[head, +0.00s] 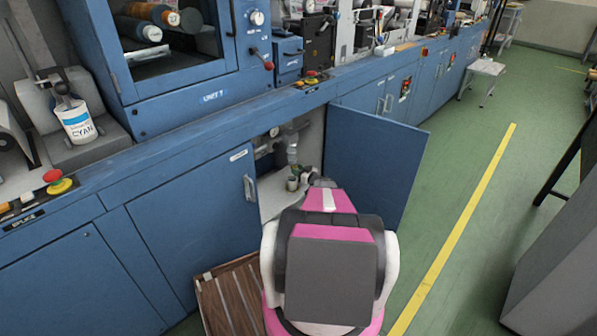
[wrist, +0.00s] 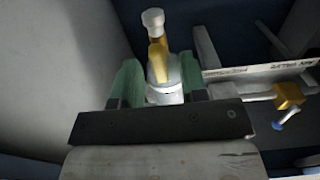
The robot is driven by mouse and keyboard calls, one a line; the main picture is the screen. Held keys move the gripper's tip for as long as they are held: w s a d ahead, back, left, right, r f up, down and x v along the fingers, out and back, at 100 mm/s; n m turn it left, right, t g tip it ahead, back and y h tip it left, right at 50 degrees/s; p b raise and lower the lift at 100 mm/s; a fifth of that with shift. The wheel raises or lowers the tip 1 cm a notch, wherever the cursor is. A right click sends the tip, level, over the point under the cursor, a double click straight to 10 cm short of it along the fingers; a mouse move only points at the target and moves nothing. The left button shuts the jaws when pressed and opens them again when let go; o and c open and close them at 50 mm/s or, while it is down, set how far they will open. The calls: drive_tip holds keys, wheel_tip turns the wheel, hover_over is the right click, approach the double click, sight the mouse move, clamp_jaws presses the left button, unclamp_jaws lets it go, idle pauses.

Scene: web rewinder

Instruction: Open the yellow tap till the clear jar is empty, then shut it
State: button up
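In the wrist view, a yellow fitting (wrist: 157,52) with a pale round end stands above a pale, clear-looking round part (wrist: 164,93). I cannot tell surely whether these are the yellow tap and the clear jar. My gripper (wrist: 163,80) has its two green fingers apart, one on each side of the pale part. Contact is not clear. A second yellow fitting (wrist: 288,95) with a blue end sits on a pipe to the right. In the head view, my arm reaches into the open cabinet; small fittings (head: 292,158) show inside, and my fingertips are hidden.
The blue cabinet door (head: 375,160) stands open to the right of my arm. A small cup-like thing (head: 292,183) is on the cabinet floor. A brown slatted panel (head: 230,300) leans at lower left. A labelled rail (wrist: 260,72) runs right of my gripper.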

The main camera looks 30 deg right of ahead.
clamp_jaws()
drive_tip(key=shift+m, duration=0.3)
drive_tip(key=shift+d+f+m, duration=0.15)
drive_tip(key=shift+m, duration=4.15)
drive_tip(key=shift+d+f+m, duration=0.1)
drive_tip(key=shift+m, duration=4.2)
